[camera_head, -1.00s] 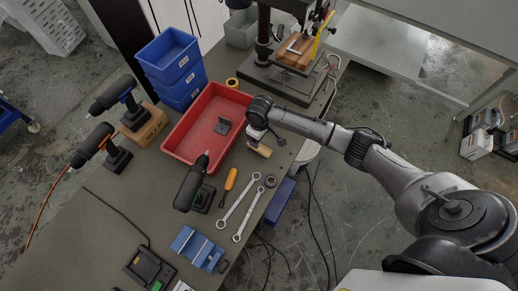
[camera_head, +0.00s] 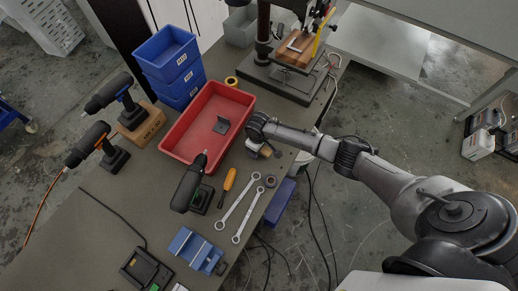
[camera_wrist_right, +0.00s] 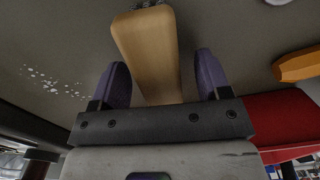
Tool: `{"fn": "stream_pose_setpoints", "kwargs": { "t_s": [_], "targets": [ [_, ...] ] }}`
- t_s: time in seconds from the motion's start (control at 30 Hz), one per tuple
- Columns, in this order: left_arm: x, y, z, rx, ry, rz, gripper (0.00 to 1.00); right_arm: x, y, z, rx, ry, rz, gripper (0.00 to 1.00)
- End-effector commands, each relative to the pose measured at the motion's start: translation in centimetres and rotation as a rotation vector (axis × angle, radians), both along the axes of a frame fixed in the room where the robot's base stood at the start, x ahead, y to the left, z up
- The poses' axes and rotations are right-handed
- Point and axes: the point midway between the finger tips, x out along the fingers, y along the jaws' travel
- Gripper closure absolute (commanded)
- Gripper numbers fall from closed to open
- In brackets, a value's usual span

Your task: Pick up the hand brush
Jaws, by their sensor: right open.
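The hand brush shows in the right wrist view as a pale wooden handle (camera_wrist_right: 150,50), with a bit of grey bristle at its far end. My right gripper (camera_wrist_right: 157,75) is open, with one purple finger on each side of the wooden handle and visible gaps between. In the head view the brush (camera_head: 266,152) is mostly hidden under my right wrist, near the table's right edge. My right gripper's fingers are hard to make out there. My left gripper is not in view.
A red tray (camera_head: 187,157) lies left of my right wrist. An orange screwdriver (camera_head: 228,184), two wrenches (camera_head: 238,204) and a drill (camera_head: 187,184) lie nearer. A drill press (camera_head: 280,78) stands behind. White shavings (camera_wrist_right: 50,80) lie beside the brush.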

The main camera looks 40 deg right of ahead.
Motion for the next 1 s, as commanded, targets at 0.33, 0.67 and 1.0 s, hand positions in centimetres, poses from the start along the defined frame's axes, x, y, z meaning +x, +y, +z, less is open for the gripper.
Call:
{"fn": "stream_pose_setpoints", "kwargs": {
  "t_s": [0.33, 0.67, 1.0],
  "targets": [
    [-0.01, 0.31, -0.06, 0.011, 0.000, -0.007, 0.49, 0.02, 0.00, -0.25, 0.000, -0.001, 0.001, 0.35],
    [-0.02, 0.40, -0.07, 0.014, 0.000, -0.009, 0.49, 0.01, 0.01, -0.24, 0.000, 0.000, 0.000, 0.66],
    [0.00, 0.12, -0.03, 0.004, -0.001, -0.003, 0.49, 0.02, 0.00, -0.22, 0.000, -0.001, 0.000, 0.85]
  ]
}}
